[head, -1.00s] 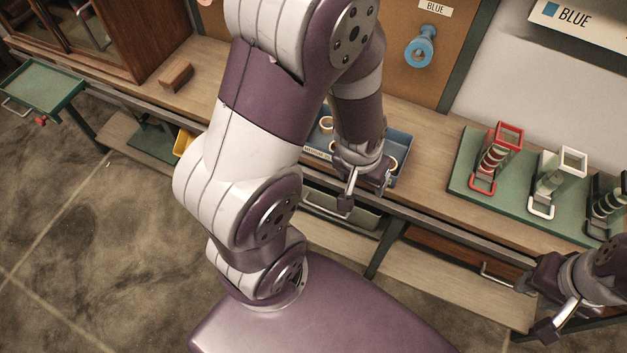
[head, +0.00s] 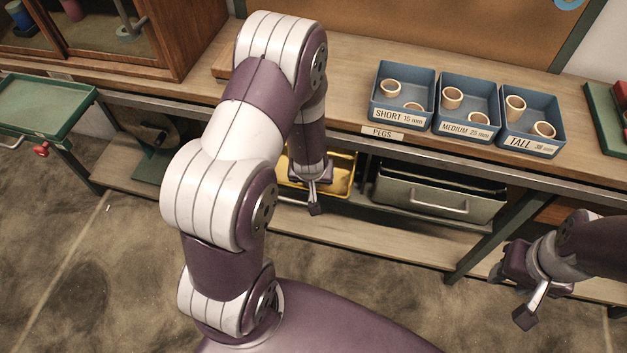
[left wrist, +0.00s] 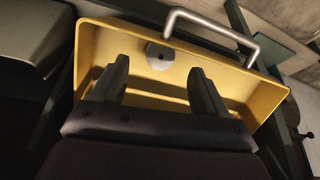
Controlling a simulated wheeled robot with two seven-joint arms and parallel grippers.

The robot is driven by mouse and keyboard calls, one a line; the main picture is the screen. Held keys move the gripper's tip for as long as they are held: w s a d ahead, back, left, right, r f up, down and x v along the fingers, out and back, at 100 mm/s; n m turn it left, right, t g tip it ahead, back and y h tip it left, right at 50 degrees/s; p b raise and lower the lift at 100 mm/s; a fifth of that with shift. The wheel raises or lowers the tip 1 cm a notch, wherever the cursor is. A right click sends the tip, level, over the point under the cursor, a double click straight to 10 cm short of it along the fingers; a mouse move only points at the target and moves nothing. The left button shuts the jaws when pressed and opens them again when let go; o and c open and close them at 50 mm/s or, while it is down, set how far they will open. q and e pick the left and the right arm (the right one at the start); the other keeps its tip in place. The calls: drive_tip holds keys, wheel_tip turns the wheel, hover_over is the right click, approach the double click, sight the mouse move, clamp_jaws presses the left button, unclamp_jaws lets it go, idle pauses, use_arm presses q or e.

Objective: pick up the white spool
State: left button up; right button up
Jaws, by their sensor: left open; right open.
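A small pale grey disc with a dark central hole (left wrist: 160,57) lies in the yellow bin (left wrist: 240,82) in the left wrist view; I cannot tell for sure that it is the white spool. My left gripper (left wrist: 158,74) is open, its two fingers over the bin with the disc just beyond and between their tips. In the head view, my left gripper (head: 315,195) is at the yellow bin (head: 343,181) under the bench, partly covering it. The disc does not show there. My right gripper (head: 520,296) is open and empty, in front of the bench at right.
A metal handle (left wrist: 212,28) is at the bin's far side. Blue peg boxes marked short (head: 400,112), medium (head: 462,126) and tall (head: 527,141) stand on the bench top. A grey-green drawer box (head: 440,197) is right of the yellow bin. A green tray (head: 45,105) is at left.

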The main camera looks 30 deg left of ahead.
use_arm(q)
drive_tip(key=shift+w+a, duration=0.35)
drive_tip(key=shift+w, duration=0.25)
drive_tip(key=b+x, duration=0.2)
drive_tip(key=x, duration=0.3)
drive_tip(key=shift+s+d+f, duration=0.1)
drive_tip(key=shift+c, duration=0.3)
drive_tip(key=c, duration=1)
drive_tip(key=shift+c, duration=0.2)
